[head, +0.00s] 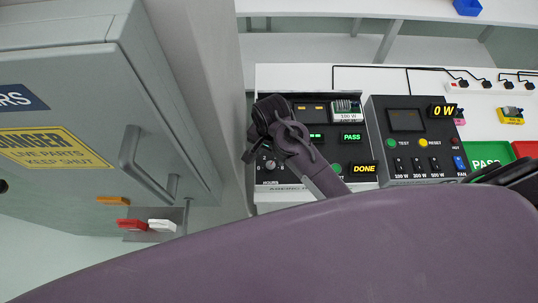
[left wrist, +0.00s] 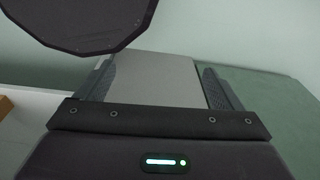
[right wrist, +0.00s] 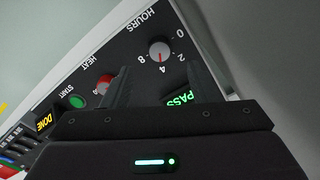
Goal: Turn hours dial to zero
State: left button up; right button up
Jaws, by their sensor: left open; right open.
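The hours dial (head: 270,163) is a round grey knob at the lower left of the dark oven panel in the head view. In the right wrist view the hours dial (right wrist: 160,50) shows with numbers around it and the 0 at its upper right. A small red mark shows on its lower part; its exact reading is too small to tell. My right gripper (head: 255,148) is open over the panel's left side. In the right wrist view my right gripper (right wrist: 163,77) has the dial beyond and between its fingertips, not gripped. My left gripper (left wrist: 157,78) is open and empty.
A tester panel (head: 410,130) stands to the right. A grey cabinet (head: 60,90) fills the left.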

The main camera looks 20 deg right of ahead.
aim_at(270, 165)
notch_tip(270, 165, down, 4)
jog(key=shift+s+f+p, duration=0.1)
jog(key=shift+s+p, duration=0.05)
jog(key=shift+p, duration=0.35)
jog(key=shift+f, duration=1.2)
jog(key=c, duration=0.5)
pick_arm(q)
jog(key=shift+s+r, duration=0.75)
jog(key=shift+s, duration=0.05)
pick_arm(e)
jog(key=c, duration=0.5)
